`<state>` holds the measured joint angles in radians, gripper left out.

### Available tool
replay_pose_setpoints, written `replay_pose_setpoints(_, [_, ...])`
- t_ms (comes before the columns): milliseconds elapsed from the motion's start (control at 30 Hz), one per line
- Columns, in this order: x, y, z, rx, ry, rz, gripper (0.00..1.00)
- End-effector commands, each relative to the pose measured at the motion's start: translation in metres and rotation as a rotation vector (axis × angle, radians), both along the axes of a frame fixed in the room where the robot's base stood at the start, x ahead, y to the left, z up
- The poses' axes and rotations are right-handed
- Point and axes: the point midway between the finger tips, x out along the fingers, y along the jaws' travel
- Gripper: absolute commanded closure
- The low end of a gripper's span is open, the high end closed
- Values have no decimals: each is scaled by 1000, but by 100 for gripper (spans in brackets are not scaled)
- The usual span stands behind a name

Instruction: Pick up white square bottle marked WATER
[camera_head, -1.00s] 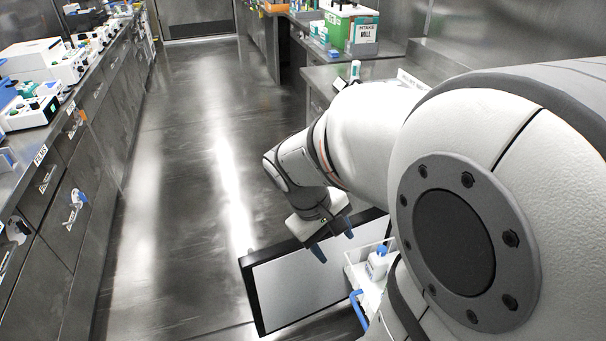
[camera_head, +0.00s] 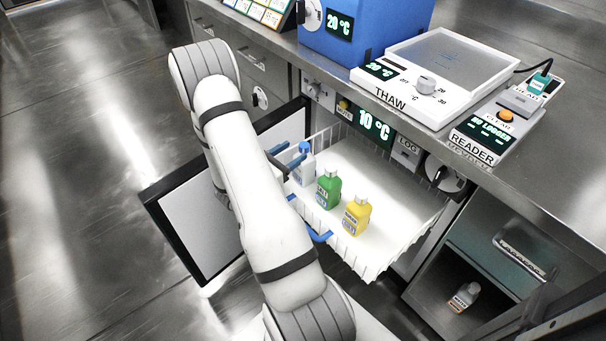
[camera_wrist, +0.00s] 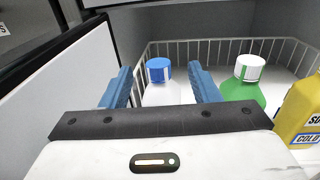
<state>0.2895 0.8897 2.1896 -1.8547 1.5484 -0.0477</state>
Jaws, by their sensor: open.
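The white square bottle (camera_head: 305,166) with a blue cap stands upright in a pulled-out white wire basket, at its left end. In the wrist view the bottle (camera_wrist: 160,92) shows between my two blue fingers, its lower part hidden by my gripper's body. Its label cannot be read. My gripper (camera_head: 293,157) is open at the bottle, with the fingers (camera_wrist: 161,88) on either side and a gap on each side. A green bottle (camera_head: 328,190) and a yellow bottle (camera_head: 356,215) stand beside it to the right.
The basket (camera_head: 395,255) comes out of a cooler reading 10 °C under the counter. Its open door (camera_head: 180,215) stands at the left of my arm. A THAW plate (camera_head: 440,75) and a READER (camera_head: 485,135) sit on the counter above. Another bottle (camera_head: 464,296) lies in a lower compartment.

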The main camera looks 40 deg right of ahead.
Motion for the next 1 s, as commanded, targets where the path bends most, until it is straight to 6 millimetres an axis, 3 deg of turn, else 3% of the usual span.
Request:
replay_pose_setpoints(100, [3,-8,-9,-6,12,19,44])
replay_pose_setpoints(600, [3,-72,-16,-5,11,18,44])
replay_pose_setpoints(933, [4,-78,-14,-5,12,22,44])
replay_pose_setpoints(1000, [4,-78,-14,-5,12,22,50])
